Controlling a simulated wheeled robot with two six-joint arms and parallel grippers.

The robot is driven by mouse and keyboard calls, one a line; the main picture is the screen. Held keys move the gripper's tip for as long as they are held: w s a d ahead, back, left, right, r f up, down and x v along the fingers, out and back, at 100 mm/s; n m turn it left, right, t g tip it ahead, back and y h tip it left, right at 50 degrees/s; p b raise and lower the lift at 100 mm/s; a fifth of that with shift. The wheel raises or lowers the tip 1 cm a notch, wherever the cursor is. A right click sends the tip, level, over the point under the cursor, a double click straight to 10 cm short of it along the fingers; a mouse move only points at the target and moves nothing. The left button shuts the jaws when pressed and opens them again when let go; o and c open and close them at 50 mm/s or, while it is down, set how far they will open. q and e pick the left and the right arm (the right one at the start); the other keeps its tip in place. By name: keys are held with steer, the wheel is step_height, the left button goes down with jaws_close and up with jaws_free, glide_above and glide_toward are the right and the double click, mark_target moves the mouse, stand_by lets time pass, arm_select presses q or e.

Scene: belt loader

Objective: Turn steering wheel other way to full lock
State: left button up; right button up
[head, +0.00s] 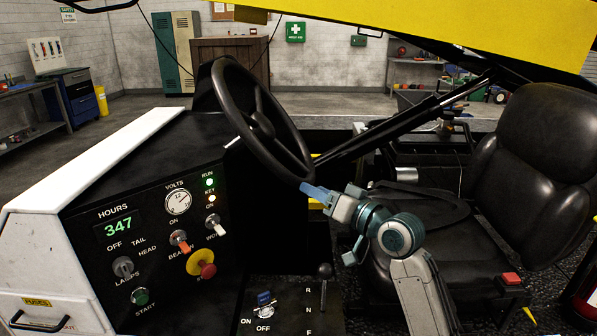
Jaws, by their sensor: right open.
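The black steering wheel (246,118) stands tilted above the dashboard, left of the seat. My right gripper (309,190) is at the lower right part of the wheel's rim, with its blue fingertips at or very near the rim. It is open. From this view I cannot tell whether the fingers sit around the rim or just beside it. My left gripper is not in view.
The dashboard (150,220) with switches, a gauge and a red stop knob (207,271) is left of my right arm. A lever (324,272) rises below the gripper. The black seat (543,150) is at right. A yellow boom (450,30) crosses above.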

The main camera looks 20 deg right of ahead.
steer(key=w+n+p, duration=0.2)
steer(key=n+p, duration=0.1)
steer(key=n, duration=0.2)
steer(key=w+a+n+p, duration=0.1)
steer(key=w+n+p, duration=0.2)
steer(key=n, duration=0.3)
steer(key=w+f+n+p, duration=0.1)
steer(key=w+n+p, duration=0.1)
steer(key=n+p, duration=0.2)
steer(key=shift+w+a+n+g, duration=0.2)
steer(key=shift+a+n+g, duration=0.15)
steer(key=shift+n, duration=0.35)
steer(key=shift+w+a+f+p, duration=0.1)
steer(key=shift+w+a+p, duration=0.25)
steer(key=shift+w, duration=0.2)
steer(key=shift+f, duration=0.1)
jaws_close()
